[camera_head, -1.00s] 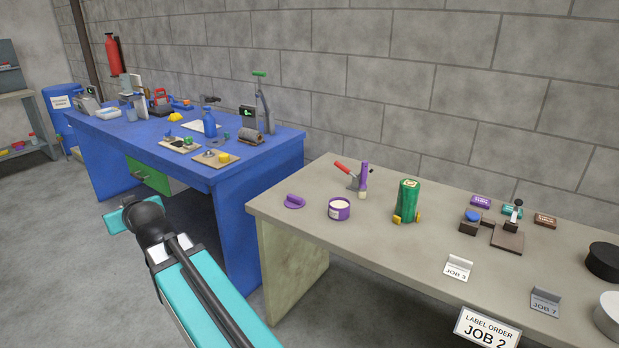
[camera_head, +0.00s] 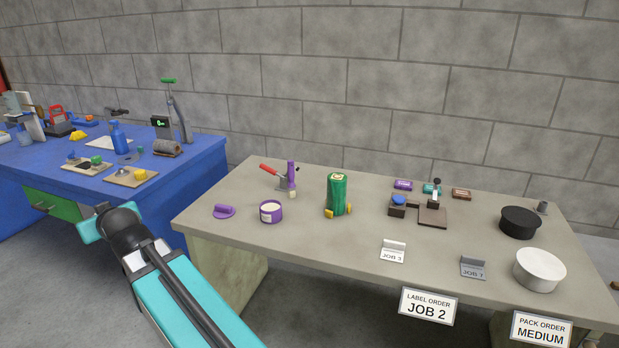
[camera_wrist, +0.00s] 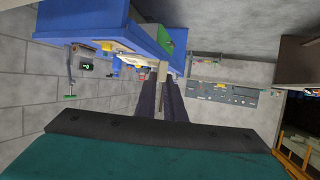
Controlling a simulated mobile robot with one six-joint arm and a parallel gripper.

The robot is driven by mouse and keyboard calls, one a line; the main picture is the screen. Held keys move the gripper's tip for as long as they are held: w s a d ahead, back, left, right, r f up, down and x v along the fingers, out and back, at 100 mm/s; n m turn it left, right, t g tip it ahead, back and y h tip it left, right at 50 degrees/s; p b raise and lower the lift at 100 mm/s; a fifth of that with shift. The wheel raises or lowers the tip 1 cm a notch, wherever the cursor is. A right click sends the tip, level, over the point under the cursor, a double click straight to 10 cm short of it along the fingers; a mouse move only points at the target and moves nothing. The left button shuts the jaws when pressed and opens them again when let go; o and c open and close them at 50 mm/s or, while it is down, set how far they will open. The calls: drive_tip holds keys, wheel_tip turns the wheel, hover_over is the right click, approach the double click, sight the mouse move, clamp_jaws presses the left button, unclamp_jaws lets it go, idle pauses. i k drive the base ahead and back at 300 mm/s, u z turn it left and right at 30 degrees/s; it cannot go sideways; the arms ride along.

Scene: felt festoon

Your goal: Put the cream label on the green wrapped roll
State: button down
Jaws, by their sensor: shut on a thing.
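The green wrapped roll (camera_head: 336,197) stands upright on the grey bench, with a pale patch on its top and yellow pieces at its foot. My gripper (camera_wrist: 161,84) shows in the wrist view as two dark fingers shut on a thin pale piece (camera_wrist: 162,71). The piece is seen edge-on and looks like the cream label, but its face is hidden. In the head view my arm's end is left of the grey bench, well apart from the roll, and the fingers are hidden there.
The grey bench (camera_head: 300,236) also holds a purple tub (camera_head: 270,212), a small press (camera_head: 431,212), a black round container (camera_head: 519,222), a white one (camera_head: 539,269) and card stands. A blue bench (camera_head: 196,178) with tools stands at the left. A block wall rises behind.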

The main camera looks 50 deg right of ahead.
sight(338, 176)
drive_tip(key=z, duration=0.05)
drive_tip(key=i, duration=1)
drive_tip(key=u, duration=0.05)
